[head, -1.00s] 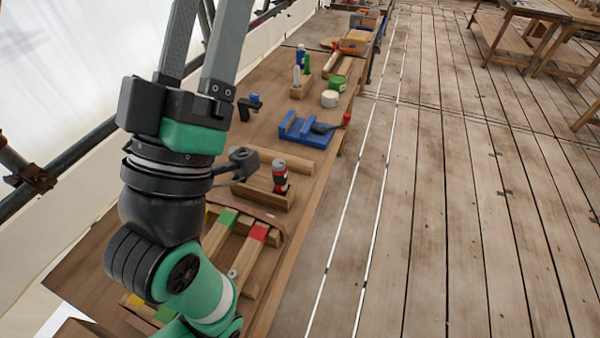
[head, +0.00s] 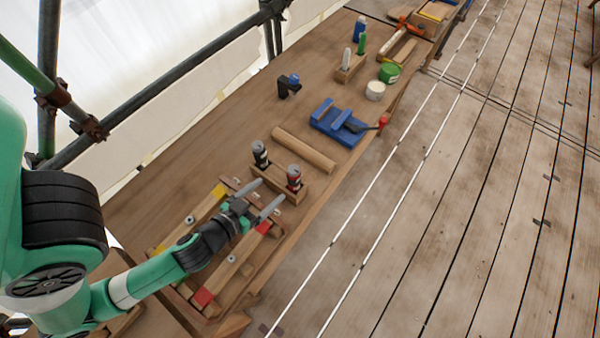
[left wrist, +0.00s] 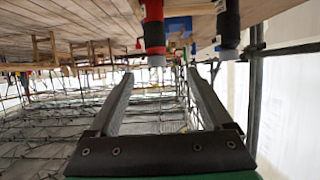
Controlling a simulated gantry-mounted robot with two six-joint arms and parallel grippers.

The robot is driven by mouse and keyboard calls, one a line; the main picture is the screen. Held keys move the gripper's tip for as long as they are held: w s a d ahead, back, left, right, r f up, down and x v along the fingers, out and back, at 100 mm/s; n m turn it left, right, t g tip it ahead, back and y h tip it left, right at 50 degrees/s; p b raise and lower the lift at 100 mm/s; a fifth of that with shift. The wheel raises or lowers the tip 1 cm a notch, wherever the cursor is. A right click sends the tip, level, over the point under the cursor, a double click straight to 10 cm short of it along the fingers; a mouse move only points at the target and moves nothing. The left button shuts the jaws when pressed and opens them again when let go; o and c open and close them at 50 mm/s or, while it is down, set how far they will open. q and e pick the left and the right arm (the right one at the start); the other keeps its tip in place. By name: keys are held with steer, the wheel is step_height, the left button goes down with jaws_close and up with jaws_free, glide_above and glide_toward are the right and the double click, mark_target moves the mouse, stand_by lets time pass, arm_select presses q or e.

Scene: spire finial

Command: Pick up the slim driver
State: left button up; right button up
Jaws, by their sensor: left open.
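Two drivers stand upright in a wooden block (head: 276,183) on the bench: a black one with a grey top (head: 260,153) and a red one with a black and grey body (head: 294,178). I cannot tell for sure which is the slim driver. My left gripper (head: 272,189) is open and empty, its fingers pointing at the block from the near side. In the left wrist view, which is inverted, the red driver (left wrist: 153,28) and the black driver (left wrist: 228,25) hang from the top edge, beyond the open fingers (left wrist: 160,73). My right gripper is not in view.
A frame of wooden bars with coloured ends (head: 205,296) lies under my left arm. Beyond the block are a round wooden bar (head: 304,151), a blue fixture (head: 340,124) with a red-handled tool, and white and green tubs (head: 389,73). Scaffold poles border the left.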

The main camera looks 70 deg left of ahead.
mark_target(290, 175)
arm_select(q)
steer(key=p+x, duration=0.2)
steer(key=x, duration=0.4)
steer(key=shift+w+r, duration=0.15)
steer(key=shift+w, duration=0.05)
steer(key=shift+w+a+f, duration=0.15)
steer(key=shift+w+f, duration=0.2)
steer(key=shift+w, duration=0.05)
steer(key=x, duration=0.4)
steer(key=shift+w+f, duration=0.2)
steer(key=shift+w, duration=0.25)
jaws_close()
steer(key=shift+r, duration=0.1)
